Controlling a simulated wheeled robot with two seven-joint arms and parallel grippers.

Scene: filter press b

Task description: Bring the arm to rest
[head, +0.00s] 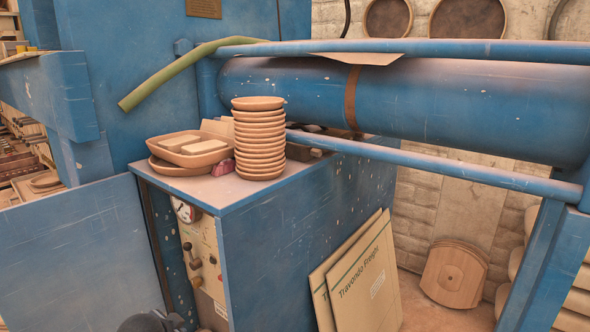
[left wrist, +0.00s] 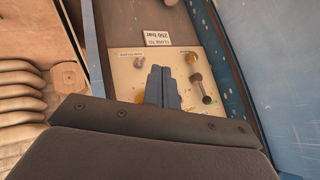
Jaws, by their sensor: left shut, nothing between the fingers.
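My left gripper (left wrist: 162,84) shows in the left wrist view with its two blue-grey fingers together and nothing between them. It is in front of the control panel (left wrist: 127,72), and the gap to the panel is hard to judge. A dark rounded part of my arm shows at the bottom edge of the head view; its fingers cannot be made out there. The control panel (head: 207,262) has a round gauge (head: 183,210) and levers (head: 193,256) on the blue cabinet's front. A label (left wrist: 156,40) reading 250 bar appears upside down in the left wrist view. My right gripper is not in view.
The blue cabinet top (head: 222,190) carries a stack of clay dishes (head: 259,140) and a tray (head: 190,150). A blue cylinder (head: 450,100) and rods run to the right. Cardboard sheets (head: 365,280) lean on the cabinet's right side. A blue panel (head: 80,255) stands left.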

